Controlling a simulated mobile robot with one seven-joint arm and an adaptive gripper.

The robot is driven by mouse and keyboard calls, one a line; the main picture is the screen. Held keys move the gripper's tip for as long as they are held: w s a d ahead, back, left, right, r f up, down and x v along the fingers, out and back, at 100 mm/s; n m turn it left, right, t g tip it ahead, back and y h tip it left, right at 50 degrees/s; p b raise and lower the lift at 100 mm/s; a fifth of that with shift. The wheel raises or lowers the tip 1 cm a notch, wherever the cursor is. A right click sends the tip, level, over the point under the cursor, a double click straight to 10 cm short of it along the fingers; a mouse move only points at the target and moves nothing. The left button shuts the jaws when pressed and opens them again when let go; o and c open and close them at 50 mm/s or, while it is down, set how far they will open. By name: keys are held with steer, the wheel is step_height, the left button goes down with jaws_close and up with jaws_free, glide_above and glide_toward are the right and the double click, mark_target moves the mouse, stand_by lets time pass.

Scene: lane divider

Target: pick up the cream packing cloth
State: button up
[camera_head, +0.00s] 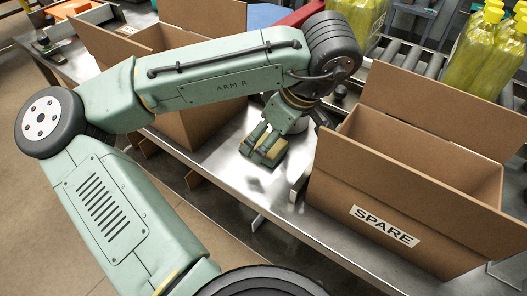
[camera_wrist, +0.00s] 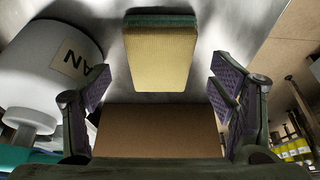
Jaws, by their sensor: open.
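I cannot make out a cream packing cloth in either view. A yellow sponge-like block (camera_wrist: 160,58) with a dark green layer is ahead of my gripper (camera_wrist: 160,98) in the wrist view. The gripper is open, with one dark, purple-padded finger on each side and a gap between them. The block is between the finger lines but farther out, and I see no finger touching it. In the head view, my gripper (camera_head: 263,141) points down over the metal bench by the block (camera_head: 270,157), partly hiding it.
An open cardboard box labelled SPARE (camera_head: 341,189) stands to the right; another open box (camera_head: 190,128) stands to the left behind my arm. A white container (camera_wrist: 38,62) is at left in the wrist view. Bare metal bench (camera_head: 236,178) lies between the boxes. Yellow bottles (camera_head: 490,50) stand at the back right.

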steer(key=shift+b+x, duration=0.5)
steer(key=shift+x, duration=0.6)
steer(key=shift+r, duration=0.1)
steer(key=shift+c, duration=0.3)
steer(key=c, duration=1.2)
